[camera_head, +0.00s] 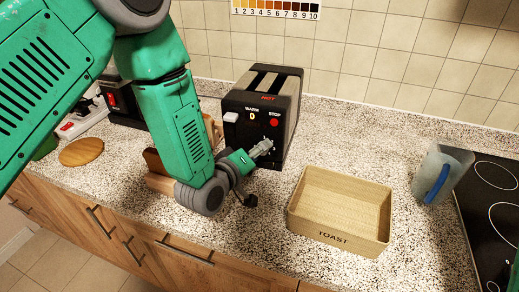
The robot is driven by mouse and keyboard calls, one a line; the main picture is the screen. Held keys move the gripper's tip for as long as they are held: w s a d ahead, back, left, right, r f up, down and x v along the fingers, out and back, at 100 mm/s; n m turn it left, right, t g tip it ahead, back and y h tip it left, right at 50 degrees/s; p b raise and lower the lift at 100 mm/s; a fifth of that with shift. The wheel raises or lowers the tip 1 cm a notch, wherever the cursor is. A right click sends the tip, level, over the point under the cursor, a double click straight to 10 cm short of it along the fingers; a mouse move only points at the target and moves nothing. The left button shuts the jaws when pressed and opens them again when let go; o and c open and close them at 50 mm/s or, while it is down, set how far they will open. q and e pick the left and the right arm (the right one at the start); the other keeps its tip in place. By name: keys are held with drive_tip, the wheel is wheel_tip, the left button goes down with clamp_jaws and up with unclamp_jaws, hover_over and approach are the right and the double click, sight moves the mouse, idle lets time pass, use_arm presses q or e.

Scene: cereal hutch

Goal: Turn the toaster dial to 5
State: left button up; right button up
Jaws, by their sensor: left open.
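The black toaster (290,110) stands on the counter at the back, its front face toward me. Its small display (252,117) appears to read 0 under the word WARM. A white lever (231,117) is left of the display and a red STOP button (274,122) is right of it. My left gripper (262,149) is open at the lower part of the toaster's front. The dial is not clearly visible; the gripper covers that area. I cannot tell whether the fingers touch it. My right gripper is not in view.
A wooden TOAST box (318,238), empty, stands right of the toaster. A pitcher with a blue handle (441,175) is beside the black cooktop (495,200). A round wooden board (81,152) lies at left. A browning chart (276,8) hangs on the wall.

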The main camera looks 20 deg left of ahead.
use_arm(q)
drive_tip(key=shift+w+d, duration=0.1)
drive_tip(key=shift+w, duration=0.2)
clamp_jaws()
drive_tip(key=shift+f, duration=0.1)
